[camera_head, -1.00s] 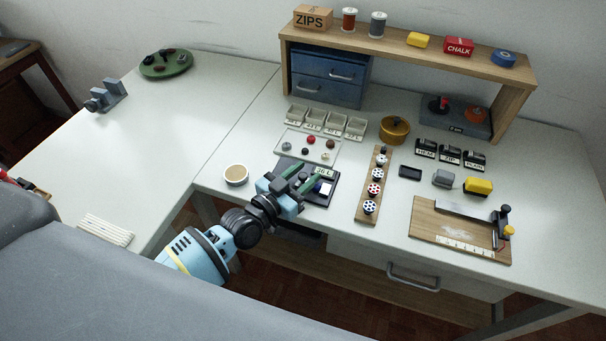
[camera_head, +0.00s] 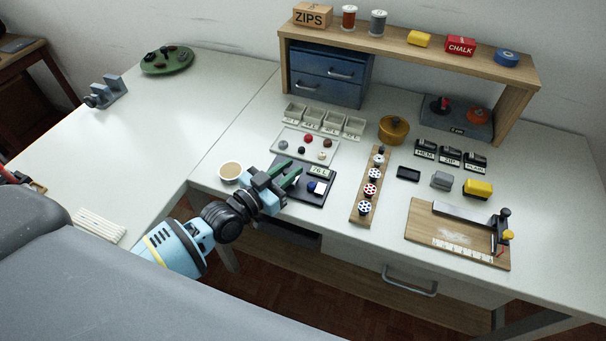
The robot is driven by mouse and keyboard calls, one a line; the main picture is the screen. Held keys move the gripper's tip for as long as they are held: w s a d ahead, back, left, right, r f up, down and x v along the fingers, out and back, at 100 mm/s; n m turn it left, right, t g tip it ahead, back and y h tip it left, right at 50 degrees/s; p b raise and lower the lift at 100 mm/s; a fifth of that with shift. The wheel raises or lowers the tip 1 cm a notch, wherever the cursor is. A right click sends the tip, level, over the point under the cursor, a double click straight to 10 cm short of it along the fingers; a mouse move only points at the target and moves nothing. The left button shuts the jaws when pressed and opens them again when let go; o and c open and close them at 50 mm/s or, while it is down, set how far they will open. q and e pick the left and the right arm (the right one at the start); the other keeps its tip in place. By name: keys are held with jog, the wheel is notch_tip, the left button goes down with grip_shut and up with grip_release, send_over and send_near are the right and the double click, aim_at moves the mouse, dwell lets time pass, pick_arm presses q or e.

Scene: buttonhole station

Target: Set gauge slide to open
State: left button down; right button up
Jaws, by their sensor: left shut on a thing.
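The gauge (camera_head: 312,198) is a dark flat base on the desk with a small lit display (camera_head: 319,171), which seems to read about 76 L. A blue part and a white square (camera_head: 320,188) lie on its face. My left gripper (camera_head: 289,177), with green fingers, reaches over the gauge's left part from the lower left. It is shut on the gauge slide, which its fingers mostly hide. My right gripper is out of view.
A cream-topped round cup (camera_head: 231,171) stands close left of my gripper. A button tray (camera_head: 306,147) lies behind the gauge. A wooden strip of spools (camera_head: 365,200) is to its right. A cutting board (camera_head: 440,240) lies farther right. The left desk is mostly clear.

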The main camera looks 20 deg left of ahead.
pick_arm(q)
jog(key=shift+a+f, duration=0.15)
jog(key=shift+a, duration=0.75)
jog(key=shift+w+a, duration=0.1)
jog(key=shift+a, duration=0.3)
jog(key=c, duration=1.6)
grip_release()
jog(key=shift+o, duration=1.3)
jog(key=shift+a, duration=0.15)
